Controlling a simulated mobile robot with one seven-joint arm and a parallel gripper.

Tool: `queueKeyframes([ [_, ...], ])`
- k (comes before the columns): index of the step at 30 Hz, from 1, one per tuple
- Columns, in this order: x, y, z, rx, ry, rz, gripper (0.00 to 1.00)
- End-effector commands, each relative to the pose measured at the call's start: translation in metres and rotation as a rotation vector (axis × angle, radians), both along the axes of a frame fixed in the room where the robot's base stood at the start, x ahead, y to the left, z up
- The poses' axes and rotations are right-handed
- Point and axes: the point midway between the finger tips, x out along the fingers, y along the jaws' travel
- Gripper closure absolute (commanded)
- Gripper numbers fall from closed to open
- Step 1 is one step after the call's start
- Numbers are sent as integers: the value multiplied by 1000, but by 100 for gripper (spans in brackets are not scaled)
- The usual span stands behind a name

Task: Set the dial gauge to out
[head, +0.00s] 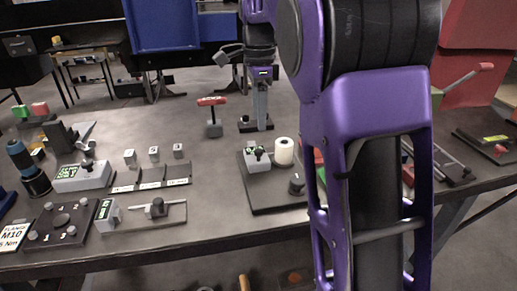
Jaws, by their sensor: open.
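My gripper (260,80) hangs from the purple arm at the top centre, above the back half of the workbench. It is open, but its fingertips are small and hard to make out. Below it, a grey upright post (260,105) stands on a dark base. I cannot tell whether they touch. No label clearly marks the dial gauge. Small units with green displays stand at the centre (252,158), at the left (80,177) and at the front left (106,214). Their text is too small to read. My arm hides part of the bench to the right.
A red-handled lever (212,115) stands left of the post. A white roll (284,151) stands on the dark central plate (272,203). Several small grey blocks stand behind a dark rack (150,181). A dark plate with knobs (62,222) lies front left. Bare bench lies between these.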

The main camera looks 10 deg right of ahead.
Motion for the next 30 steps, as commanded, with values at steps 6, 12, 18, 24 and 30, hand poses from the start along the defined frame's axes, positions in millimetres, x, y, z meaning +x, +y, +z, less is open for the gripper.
queueKeyframes([
  [6,-1,0,-50,1,3,0,42],
  [12,0,0,-79,1,1,0,42],
  [18,0,0,-89,1,-1,0,42],
  [24,0,0,-90,1,-2,0,42],
  [30,0,0,-90,1,-1,0,67],
])
